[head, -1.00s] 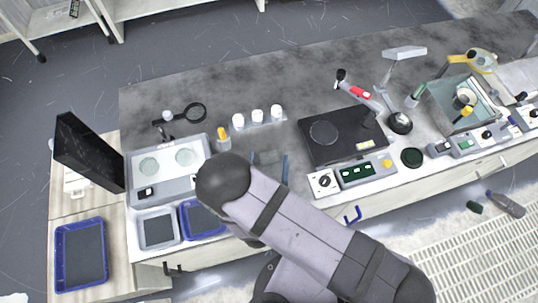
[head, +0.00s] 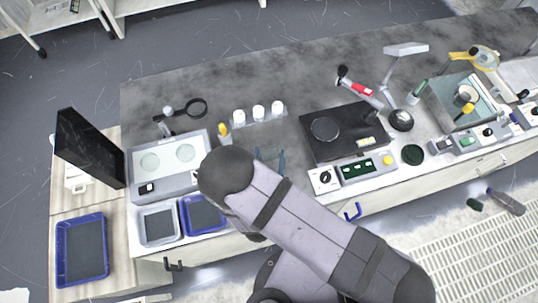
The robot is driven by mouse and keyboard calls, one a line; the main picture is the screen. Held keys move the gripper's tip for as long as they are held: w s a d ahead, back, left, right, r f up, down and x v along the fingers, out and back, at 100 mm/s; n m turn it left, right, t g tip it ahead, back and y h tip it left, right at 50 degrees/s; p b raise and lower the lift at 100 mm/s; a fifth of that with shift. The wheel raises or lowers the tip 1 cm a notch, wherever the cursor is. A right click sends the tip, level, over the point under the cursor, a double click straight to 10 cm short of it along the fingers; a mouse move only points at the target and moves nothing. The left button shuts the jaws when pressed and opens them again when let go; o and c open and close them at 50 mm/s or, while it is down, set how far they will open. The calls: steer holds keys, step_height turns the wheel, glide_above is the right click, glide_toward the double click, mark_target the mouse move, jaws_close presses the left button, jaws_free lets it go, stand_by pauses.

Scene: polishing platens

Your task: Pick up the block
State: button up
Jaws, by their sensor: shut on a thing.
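My gripper (head: 270,158) shows only in part, small and bluish grey, just beyond the rounded dark joint of my arm. It is at the front part of the bench, between the two-disc unit and the black platen machine. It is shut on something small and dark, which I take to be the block. The block's outline is hard to tell from the fingers and the grey bench top. My arm hides the area below and left of it. I cannot tell whether the block touches the bench.
The two-disc unit (head: 167,161) stands left, with a grey tray (head: 158,241) and a blue tray (head: 204,228) in front. A rack of white-capped jars (head: 259,121) is behind my gripper. The black platen machine (head: 343,132) is right. The back of the bench (head: 230,85) is clear.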

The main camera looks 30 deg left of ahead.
mark_target(269, 157)
step_height(269, 157, up, 10)
steer(key=shift+f+b, duration=0.2)
steer(key=shift+b, duration=0.2)
stand_by(0.3)
